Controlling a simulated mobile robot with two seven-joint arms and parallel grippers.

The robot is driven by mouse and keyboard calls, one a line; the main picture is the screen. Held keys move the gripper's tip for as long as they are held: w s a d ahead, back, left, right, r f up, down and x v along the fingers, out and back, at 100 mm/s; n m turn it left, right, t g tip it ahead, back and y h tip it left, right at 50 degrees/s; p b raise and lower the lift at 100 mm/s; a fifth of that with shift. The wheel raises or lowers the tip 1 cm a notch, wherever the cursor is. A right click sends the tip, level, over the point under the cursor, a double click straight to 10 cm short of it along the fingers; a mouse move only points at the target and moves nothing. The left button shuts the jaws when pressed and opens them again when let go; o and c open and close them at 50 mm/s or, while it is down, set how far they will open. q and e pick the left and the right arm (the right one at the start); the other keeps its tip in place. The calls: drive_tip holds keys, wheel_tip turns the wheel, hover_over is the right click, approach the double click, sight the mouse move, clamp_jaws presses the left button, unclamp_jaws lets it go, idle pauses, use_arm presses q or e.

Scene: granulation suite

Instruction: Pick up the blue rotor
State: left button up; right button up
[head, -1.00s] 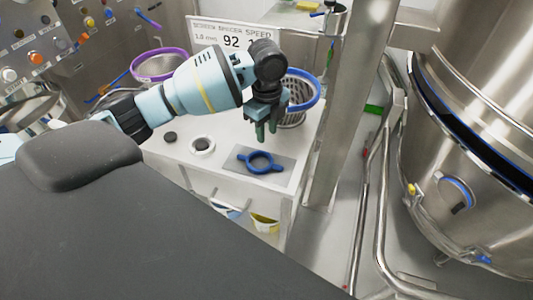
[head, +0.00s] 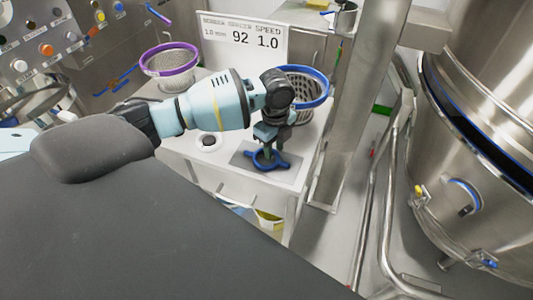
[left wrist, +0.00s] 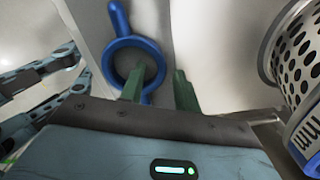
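The blue rotor (head: 283,163), a ring with a short bar on each side, lies flat on a grey plate (head: 291,174) on the white bench. My left gripper (head: 268,151) points down right over it and partly hides the ring. In the left wrist view the rotor (left wrist: 116,17) is at the upper left, and the two green fingers of my left gripper (left wrist: 160,80) are apart. One finger overlaps the ring's opening and the other is to the right of the ring. Whether they touch the rotor I cannot tell.
A blue-rimmed perforated basket (head: 315,86) stands close behind my left gripper. A purple-rimmed basket (head: 168,70) is further left. A steel post (head: 362,90) rises at the bench's right.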

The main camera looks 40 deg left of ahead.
use_arm(q)
clamp_jaws()
idle(0.5)
